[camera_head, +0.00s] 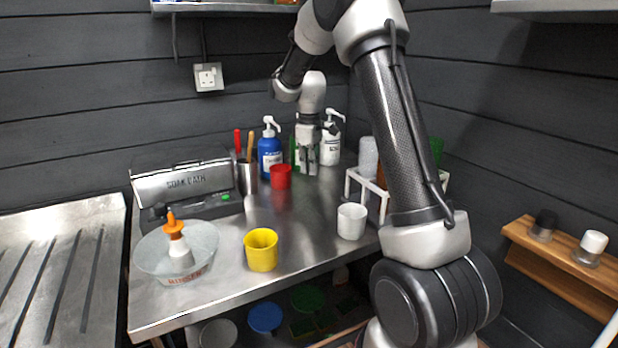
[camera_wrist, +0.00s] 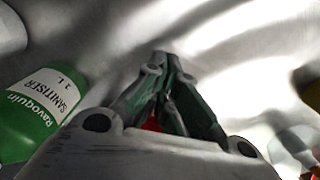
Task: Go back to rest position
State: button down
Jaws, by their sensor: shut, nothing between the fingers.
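My gripper (camera_head: 308,160) points down near the back of the metal table, in front of the pump bottles. In the wrist view its fingers (camera_wrist: 165,62) meet and hold nothing. The arm rises above the table and bends over from the right. A green bottle labelled sanitiser (camera_wrist: 38,108) lies to the left of the fingers in the wrist view. It shows partly behind my gripper in the head view. A red cup (camera_head: 281,177) stands just left of and in front of my gripper. A bit of red shows between the finger links in the wrist view.
A yellow cup (camera_head: 261,250), a white cup (camera_head: 351,221) and a clear bowl (camera_head: 148,262) holding an orange-topped bottle (camera_head: 176,240) stand on the table (camera_head: 215,295). A blue pump bottle (camera_head: 269,152) and a white one (camera_head: 331,145) flank my gripper. A white rack (camera_head: 352,186) stands right.

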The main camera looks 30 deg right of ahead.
notch_tip(320, 180, up, 6)
jog(key=s+r+m+t, duration=0.1)
jog(key=s+r+m, duration=0.1)
jog(key=s, duration=1)
jog(key=s+a+r+m+t, duration=0.1)
jog(key=s+r+m+t, duration=0.1)
jog(key=s, duration=1)
jog(key=s+a+r+m+t, duration=0.1)
jog(key=s+r+m, duration=0.2)
jog(key=s, duration=0.8)
jog(key=shift+s+a+m, duration=0.25)
jog(key=shift+s+m, duration=0.15)
jog(key=shift+m, duration=0.2)
